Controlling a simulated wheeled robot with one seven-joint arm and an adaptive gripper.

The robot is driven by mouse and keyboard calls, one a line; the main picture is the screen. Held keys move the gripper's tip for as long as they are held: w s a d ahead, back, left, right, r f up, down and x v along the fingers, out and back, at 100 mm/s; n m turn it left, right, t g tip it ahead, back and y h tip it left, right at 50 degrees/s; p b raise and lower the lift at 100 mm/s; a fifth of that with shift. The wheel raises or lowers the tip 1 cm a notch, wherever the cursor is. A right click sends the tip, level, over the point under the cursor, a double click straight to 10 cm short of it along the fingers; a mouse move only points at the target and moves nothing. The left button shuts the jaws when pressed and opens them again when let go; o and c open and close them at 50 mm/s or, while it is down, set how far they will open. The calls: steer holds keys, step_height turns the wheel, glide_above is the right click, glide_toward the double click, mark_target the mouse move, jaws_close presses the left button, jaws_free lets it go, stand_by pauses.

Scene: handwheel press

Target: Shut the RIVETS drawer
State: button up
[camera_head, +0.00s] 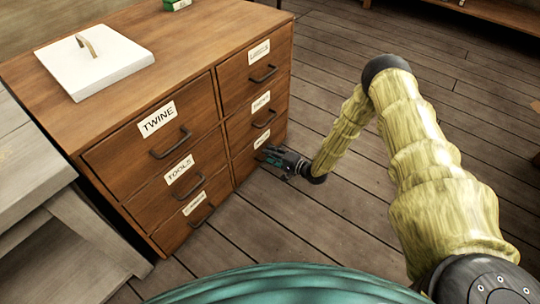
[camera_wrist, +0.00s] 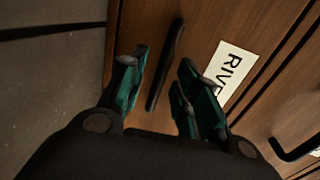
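My gripper (camera_wrist: 160,72) is open, with a gap on both sides of the handle. I cannot tell whether the fingertips reach past the bar. In the head view my gripper (camera_head: 268,156) is at the bottom right drawer (camera_head: 238,168) of the wooden cabinet, hiding its handle. That drawer looks about flush with the front there.
The cabinet (camera_head: 200,45) has drawers in two columns, including TWINE (camera_head: 110,160) and TOOLS (camera_head: 150,190), which look shut. A white lid-like board with a handle (camera_head: 100,68) lies on top. A grey bench (camera_head: 30,170) stands at left. The plank floor (camera_head: 330,220) to the right is clear.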

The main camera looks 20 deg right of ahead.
steer(key=v, duration=1.2)
steer(key=shift+f, duration=0.1)
steer(key=s+a+n+g+h+p, duration=0.4)
steer(key=s+a+n+g+p, duration=0.15)
steer(key=s+a, duration=0.85)
steer(key=s+d+r+n+g+h+p, duration=0.1)
steer(key=s+d+r+n+g+h, duration=0.2)
steer(key=s, duration=1)
steer(key=s+d+r+n+g+h+p, duration=0.1)
steer(key=s+r+n+g+p, duration=0.3)
steer(key=s, duration=0.9)
step_height(320, 180, up, 38)
steer(key=m+p, duration=0.1)
steer(key=p, duration=3.4)
steer(key=shift+w+a, duration=0.25)
steer(key=shift+r+m+g, duration=0.15)
steer(key=shift+m+g, duration=0.1)
